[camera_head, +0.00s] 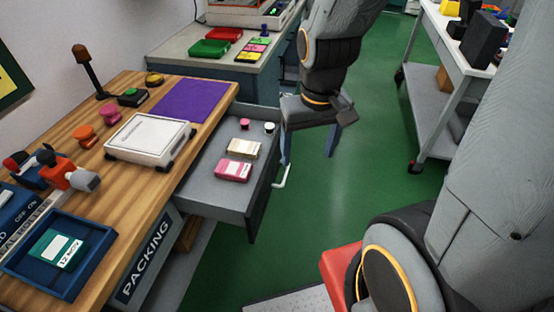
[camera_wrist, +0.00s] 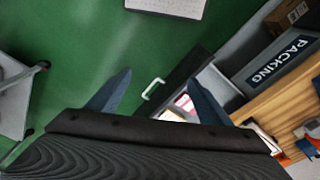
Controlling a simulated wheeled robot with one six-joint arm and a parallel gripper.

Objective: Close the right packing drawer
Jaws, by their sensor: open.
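The packing drawer (camera_head: 205,182) is pulled out from under the wooden packing bench in the head view. It is grey and holds a pink box, a beige box and two small round items. Its pale handle (camera_head: 283,172) is on the front face. In the wrist view the drawer front (camera_wrist: 178,80) and its white handle (camera_wrist: 153,88) show between my fingertips. My gripper (camera_wrist: 158,90) is open and empty there, with two blue-grey fingers spread wide. In the head view my gripper's fingers (camera_head: 306,145) are near the drawer's far front corner, partly hidden by my wrist.
The wooden bench (camera_head: 130,180) carries a white device (camera_head: 150,137), a purple mat (camera_head: 195,98) and a blue tray (camera_head: 58,285). A second counter (camera_head: 185,45) stands behind. A wheeled cart (camera_head: 445,85) stands at the right. Green floor (camera_head: 350,180) lies clear in the middle.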

